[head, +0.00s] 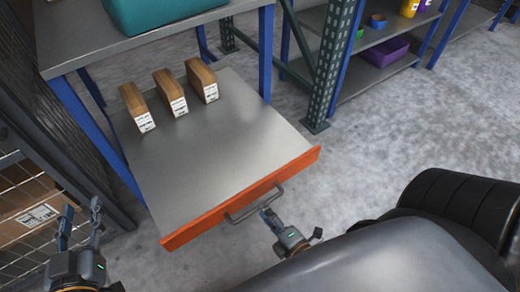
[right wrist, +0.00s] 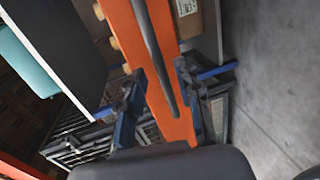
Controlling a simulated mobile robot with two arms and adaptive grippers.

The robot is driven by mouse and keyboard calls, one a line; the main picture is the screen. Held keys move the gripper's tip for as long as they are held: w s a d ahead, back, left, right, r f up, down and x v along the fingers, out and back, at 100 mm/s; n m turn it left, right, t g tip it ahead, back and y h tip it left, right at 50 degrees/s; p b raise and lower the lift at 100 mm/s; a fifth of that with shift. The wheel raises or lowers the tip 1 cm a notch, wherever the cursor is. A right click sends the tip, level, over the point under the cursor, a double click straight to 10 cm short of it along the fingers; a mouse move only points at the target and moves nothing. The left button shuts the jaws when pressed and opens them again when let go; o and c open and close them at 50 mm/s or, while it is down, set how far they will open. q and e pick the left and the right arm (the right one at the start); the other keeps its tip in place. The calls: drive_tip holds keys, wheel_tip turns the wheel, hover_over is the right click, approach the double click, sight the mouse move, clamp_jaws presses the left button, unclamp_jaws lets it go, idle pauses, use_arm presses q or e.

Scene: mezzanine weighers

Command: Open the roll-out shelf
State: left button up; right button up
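The roll-out shelf (head: 215,140) is a grey metal tray extended out from under the upper shelf of a blue-legged rack. Its orange front (head: 290,170) carries a grey bar handle (head: 255,203), also seen in the right wrist view (right wrist: 150,50). My right gripper (head: 268,214) is at the handle. In the right wrist view its fingers (right wrist: 158,92) stand apart on either side of the handle bar, with a gap around it; contact cannot be told. My left gripper (head: 80,224) is open and empty at the lower left, apart from the shelf.
Three brown boxes (head: 170,92) with white labels stand on the extended shelf. A teal bin (head: 150,12) sits above. A mesh cage with a carton (head: 30,212) is at left. Another rack (head: 375,75) stands behind right. Floor (head: 360,150) right of the shelf is clear.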

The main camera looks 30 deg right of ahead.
drive_tip(key=v, duration=0.8)
